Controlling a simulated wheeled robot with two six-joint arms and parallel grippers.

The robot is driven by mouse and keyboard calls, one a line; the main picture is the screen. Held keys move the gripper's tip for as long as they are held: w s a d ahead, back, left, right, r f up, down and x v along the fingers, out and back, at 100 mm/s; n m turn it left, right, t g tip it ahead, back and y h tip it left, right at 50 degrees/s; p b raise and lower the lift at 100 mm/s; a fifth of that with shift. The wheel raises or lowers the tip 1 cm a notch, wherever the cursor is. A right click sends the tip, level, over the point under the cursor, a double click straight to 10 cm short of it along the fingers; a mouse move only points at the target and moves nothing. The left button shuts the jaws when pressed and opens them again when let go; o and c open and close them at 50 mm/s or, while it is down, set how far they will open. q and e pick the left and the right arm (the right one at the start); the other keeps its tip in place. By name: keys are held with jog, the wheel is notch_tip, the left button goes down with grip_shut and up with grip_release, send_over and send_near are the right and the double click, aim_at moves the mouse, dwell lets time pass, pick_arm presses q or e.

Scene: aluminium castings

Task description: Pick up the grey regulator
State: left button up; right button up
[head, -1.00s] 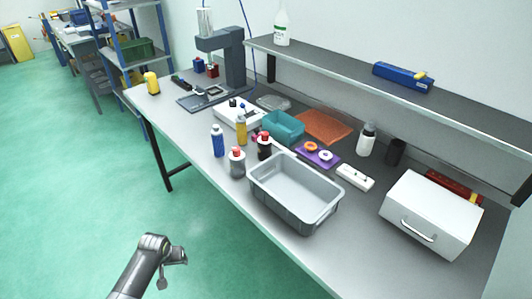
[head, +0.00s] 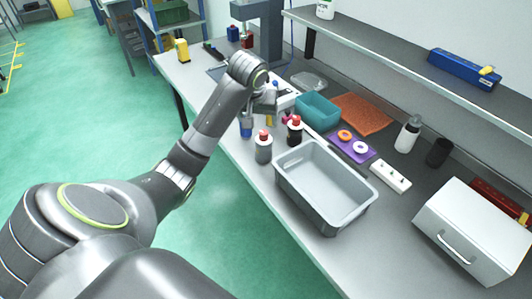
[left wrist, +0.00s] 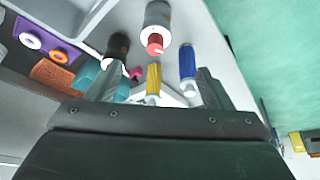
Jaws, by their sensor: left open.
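The grey regulator (head: 264,152) is a grey cylinder with a white collar and red knob, standing upright near the table's front edge. It also shows at the top of the left wrist view (left wrist: 157,14). A black one with a red knob (head: 295,132) stands just right of it. My left gripper (head: 262,108) is open and empty above the bottles behind the grey regulator. In the left wrist view, a yellow bottle (left wrist: 153,78) and a blue bottle (left wrist: 187,60) show between the open fingers (left wrist: 162,82); the grey regulator lies beyond the tips. My right gripper is out of view.
A grey bin (head: 325,215) stands close right of the grey regulator. A teal tray (head: 317,110), orange mat (head: 362,114) and purple plate (head: 350,147) lie behind. A white box (head: 475,230) is at the right. A shelf overhangs the back.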

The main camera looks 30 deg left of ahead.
aim_at(264, 138)
pick_arm(q)
jog(key=p+x, duration=0.2)
jog(key=x, duration=0.7)
jog(key=shift+w+f, duration=0.25)
jog(key=shift+f, duration=0.05)
jog(key=shift+w+p+x, duration=0.2)
jog(key=shift+p+x, duration=0.15)
jog(key=shift+x, duration=0.6)
jog(key=shift+w+p+x, duration=0.15)
jog(key=shift+p+x, duration=0.2)
jog(key=shift+x, duration=0.6)
jog(key=shift+w+d+f, duration=0.1)
jog(key=shift+w+f, duration=0.2)
jog(key=shift+f, duration=0.25)
jog(key=c, duration=1.2)
